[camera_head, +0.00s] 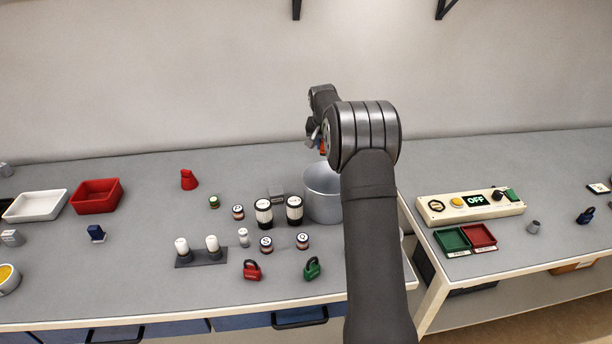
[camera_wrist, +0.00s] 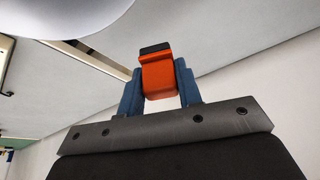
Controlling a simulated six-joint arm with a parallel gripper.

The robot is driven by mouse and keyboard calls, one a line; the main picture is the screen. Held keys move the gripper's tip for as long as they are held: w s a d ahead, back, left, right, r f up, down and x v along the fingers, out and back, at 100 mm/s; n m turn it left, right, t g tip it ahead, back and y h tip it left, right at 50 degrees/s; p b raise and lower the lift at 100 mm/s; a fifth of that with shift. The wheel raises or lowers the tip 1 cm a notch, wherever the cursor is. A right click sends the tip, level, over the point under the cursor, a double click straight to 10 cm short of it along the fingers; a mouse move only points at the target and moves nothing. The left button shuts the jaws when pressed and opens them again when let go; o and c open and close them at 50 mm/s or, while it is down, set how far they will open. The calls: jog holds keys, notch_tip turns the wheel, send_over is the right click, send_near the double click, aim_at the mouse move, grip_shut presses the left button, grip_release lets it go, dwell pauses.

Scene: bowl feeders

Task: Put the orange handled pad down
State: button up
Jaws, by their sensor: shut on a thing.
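The orange handled pad (camera_wrist: 157,76) is between the two blue fingers of my gripper (camera_wrist: 160,88) in the wrist view. It has an orange body with a dark strip at its far end. My gripper is shut on it. In the head view, a small bit of orange (camera_head: 322,147) shows beside my arm, above the back rim of the grey bowl (camera_head: 322,196). My arm hides most of the gripper there. The wrist view shows the pad apart from the grey surface, with part of a pale round shape at the upper left.
Black-and-white canisters (camera_head: 264,212) and several small jars stand left of the bowl. A red padlock (camera_head: 252,271) and a green padlock (camera_head: 312,268) are at the front. A red tray (camera_head: 97,195) is far left. A control panel (camera_head: 470,206) is on the right table.

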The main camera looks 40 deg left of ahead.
jog(key=w+d, duration=0.1)
jog(key=d, duration=0.3)
jog(key=a+f, duration=0.2)
jog(key=a, duration=0.1)
jog(key=s+a+f, duration=0.1)
jog(key=a+f, duration=0.1)
jog(key=a, duration=0.2)
jog(key=s+a+f, duration=0.1)
jog(key=a+f, duration=0.2)
jog(key=a, duration=0.1)
jog(key=shift+f, duration=1.95)
jog(key=shift+f, duration=0.1)
jog(key=o, duration=1)
jog(key=v, duration=1.2)
jog(key=shift+d, duration=0.1)
